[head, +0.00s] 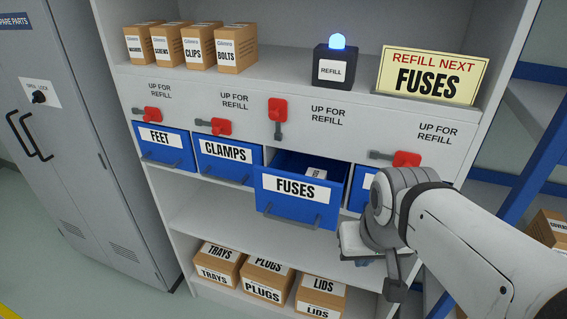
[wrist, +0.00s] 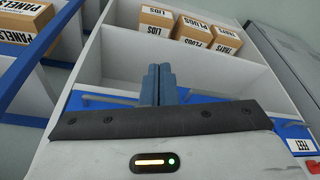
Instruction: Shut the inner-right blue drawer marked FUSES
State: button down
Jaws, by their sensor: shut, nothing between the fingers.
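The blue FUSES drawer (head: 299,204) is third from the left in the row. It is pulled out past its neighbours, with a small labelled box (head: 316,174) inside and a grey bar handle on its front. Its red latch (head: 278,108) above has its grey lever hanging down, while the other latches' levers lie level to the left. My gripper (wrist: 160,84) is shut and empty in the wrist view, its fingers side by side. In the head view it is just right of and beside the FUSES drawer; its fingertips are mostly hidden there, and I cannot tell whether they touch anything.
The FEET drawer (head: 165,146) and CLAMPS drawer (head: 228,160) sit flush. The fourth drawer (head: 364,186) is mostly hidden by my arm. A refill beacon (head: 335,65) glows blue beside a FUSES sign (head: 430,77). Boxes stand on the shelves above and below; a grey cabinet (head: 75,130) stands left.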

jog(key=shift+s+d, duration=0.15)
jog(key=shift+d, duration=0.1)
jog(key=n+t+h+b, duration=0.15)
jog(key=n+b, duration=0.35)
jog(key=n, duration=2.7)
send_near(275, 198)
jog(key=s+a+r, duration=0.1)
jog(key=s+r, duration=0.1)
jog(key=s, duration=0.3)
jog(key=shift+g, duration=0.35)
jog(key=x, duration=0.9)
jog(key=shift+s+f, duration=0.1)
jog(key=shift+f, duration=0.15)
jog(key=w, duration=0.1)
jog(key=w+d+p, duration=0.1)
jog(key=w, duration=0.1)
jog(key=shift+w+r, duration=0.1)
jog(key=shift+r, duration=0.1)
jog(key=shift+w+d, duration=0.15)
jog(key=shift+w, duration=0.15)
